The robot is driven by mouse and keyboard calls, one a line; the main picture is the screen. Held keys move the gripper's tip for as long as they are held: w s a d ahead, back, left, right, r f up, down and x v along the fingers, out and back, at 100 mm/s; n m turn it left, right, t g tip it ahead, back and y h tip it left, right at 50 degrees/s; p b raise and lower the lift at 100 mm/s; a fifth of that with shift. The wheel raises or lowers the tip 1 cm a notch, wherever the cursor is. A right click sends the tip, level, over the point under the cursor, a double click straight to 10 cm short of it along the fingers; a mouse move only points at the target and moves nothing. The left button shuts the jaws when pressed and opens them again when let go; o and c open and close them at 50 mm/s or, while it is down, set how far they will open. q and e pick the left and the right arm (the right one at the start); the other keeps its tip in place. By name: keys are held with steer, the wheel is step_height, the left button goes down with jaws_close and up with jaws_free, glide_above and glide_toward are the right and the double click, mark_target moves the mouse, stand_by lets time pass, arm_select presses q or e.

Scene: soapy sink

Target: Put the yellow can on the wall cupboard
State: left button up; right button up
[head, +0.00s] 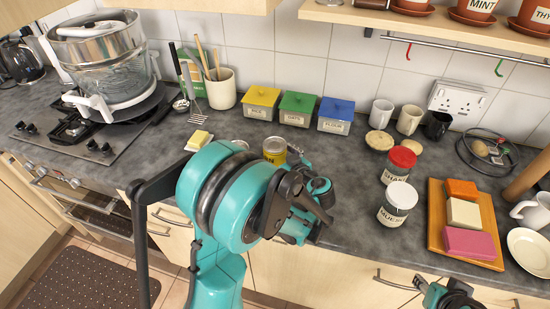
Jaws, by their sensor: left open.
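The yellow can (274,151) stands on the worktop near the middle, with a silver top. Its lower part is hidden behind my left arm. My left gripper (308,192) is in front of the can and slightly to its right. It is open, and nothing shows between its fingers.
Yellow, green and blue canisters (298,108) stand behind the can. Two labelled jars (398,203) stand to its right, beside an orange tray (436,225) of blocks. A utensil pot (220,90) and the hob (70,140) are left. A shelf (440,24) with pots is upper right.

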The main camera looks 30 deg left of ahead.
arm_select(q)
steer(key=c, duration=1.9)
steer(key=shift+r, duration=0.1)
